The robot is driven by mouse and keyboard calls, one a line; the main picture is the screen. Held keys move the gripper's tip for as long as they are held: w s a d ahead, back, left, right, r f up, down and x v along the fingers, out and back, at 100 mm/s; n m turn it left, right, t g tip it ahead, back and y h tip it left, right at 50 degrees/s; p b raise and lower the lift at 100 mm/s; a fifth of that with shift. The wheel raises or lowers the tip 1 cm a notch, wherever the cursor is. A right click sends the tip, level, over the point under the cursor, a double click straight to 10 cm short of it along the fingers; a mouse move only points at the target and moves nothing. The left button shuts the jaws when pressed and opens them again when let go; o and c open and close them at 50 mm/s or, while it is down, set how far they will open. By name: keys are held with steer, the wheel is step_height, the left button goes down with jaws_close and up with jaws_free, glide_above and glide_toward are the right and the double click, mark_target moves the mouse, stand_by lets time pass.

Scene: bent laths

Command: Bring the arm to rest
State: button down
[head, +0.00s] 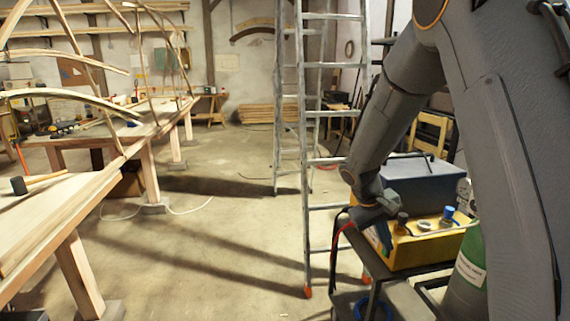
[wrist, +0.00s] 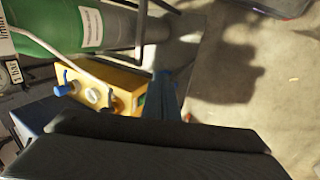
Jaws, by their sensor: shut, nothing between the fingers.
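My arm comes down from the upper right in the head view. My gripper (head: 384,236) hangs at its end, pointing down, in front of a yellow box on a cart. It is shut and nothing shows between its fingers. In the wrist view my gripper (wrist: 166,92) shows as a narrow dark-blue shape beside the yellow box, with the floor beyond. I cannot tell whether it touches the box.
The yellow box (head: 432,246) with knobs, a blue-grey case (head: 415,178) and a green cylinder (head: 470,262) stand close to my arm. A stepladder (head: 303,120) stands left of it. A workbench (head: 60,215) with bent laths is at left. The middle floor is clear.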

steer(key=s+a+m+y, duration=0.1)
steer(key=s+a, duration=0.3)
steer(key=s, duration=0.8)
steer(key=s+a+r+m+y, duration=0.1)
steer(key=s+a+y, duration=0.3)
steer(key=s, duration=0.7)
steer(key=shift+s+a, duration=0.3)
steer(key=shift+s, duration=0.1)
